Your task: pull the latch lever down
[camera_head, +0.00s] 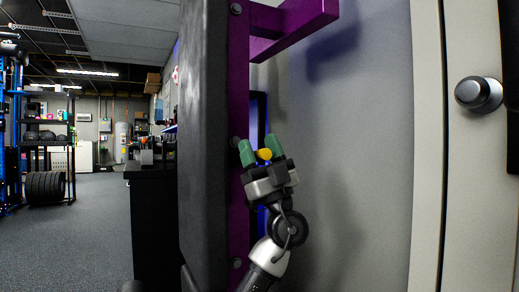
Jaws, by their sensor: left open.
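My left gripper (260,151) is in the middle of the camera_head view, in front of a purple upright, with its green fingertips pointing up. It is open. A small yellow rounded piece (264,154) shows between the two fingertips. It may be the end of the latch lever, but the rest of it is hidden by the gripper. I cannot tell whether the fingers touch it. My right gripper is not in view.
A tall black padded panel (206,120) stands close on the left of the purple upright (239,90). A purple bar (300,22) juts out above. A grey wall (365,150) and a door with a round knob (478,94) are on the right. Open floor (75,235) lies at left.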

